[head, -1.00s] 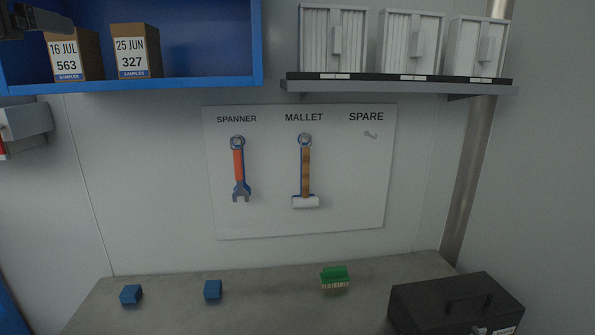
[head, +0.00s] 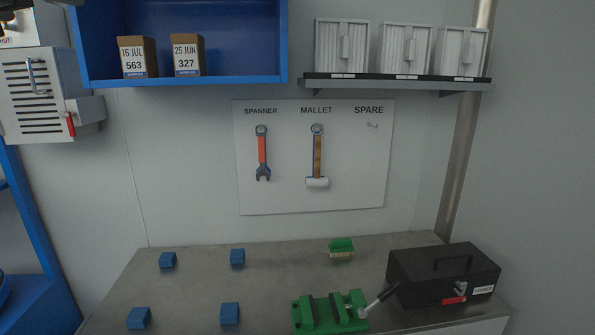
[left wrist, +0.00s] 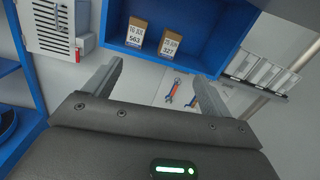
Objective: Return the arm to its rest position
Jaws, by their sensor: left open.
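My left gripper (left wrist: 158,92) shows in the left wrist view with its two grey fingers spread wide and nothing between them. It faces the back wall and the blue shelf box from a distance, touching nothing. In the head view only a dark bit of what looks like my arm shows at the top left corner. The right gripper is in neither view.
A blue shelf box (head: 282,40) holds two sample boxes (head: 137,57). A spanner (head: 263,153) and a mallet (head: 317,156) hang on the white board (head: 350,195). The bench (head: 200,285) bears several blue blocks, a brush (head: 341,248), a green vise (head: 328,313) and a black toolbox (head: 443,277).

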